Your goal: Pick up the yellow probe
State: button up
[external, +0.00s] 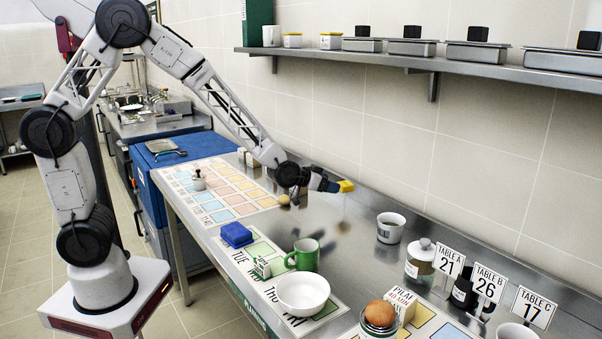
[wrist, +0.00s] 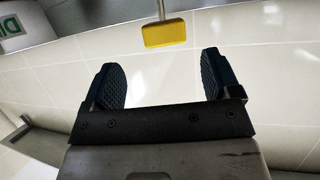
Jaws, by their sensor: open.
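The yellow probe (wrist: 165,33) shows in the wrist view as a yellow block with a thin grey stem at its upper edge. It lies just beyond my fingertips, roughly centred between them, and not between the pads. In the external view the yellow piece (external: 346,186) shows at the tip of my gripper (external: 328,184), above the back part of the steel counter. My gripper (wrist: 164,75) is open and empty, its two dark ribbed pads wide apart. I cannot tell what holds the probe up.
The steel counter (external: 345,235) carries a green mug (external: 304,254), a white bowl (external: 302,295), a blue block (external: 236,234), a white cup (external: 391,228), a glass jar (external: 420,260) and number signs (external: 489,284). A wall shelf (external: 400,60) runs above. The counter below my gripper is mostly clear.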

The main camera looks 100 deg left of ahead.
aim_at(344, 187)
jog(key=shift+a, duration=0.15)
jog(key=shift+x, duration=1.35)
jog(key=shift+w+f, duration=0.1)
jog(key=shift+x, duration=2.45)
jog(key=shift+a, duration=0.15)
jog(key=c, duration=1)
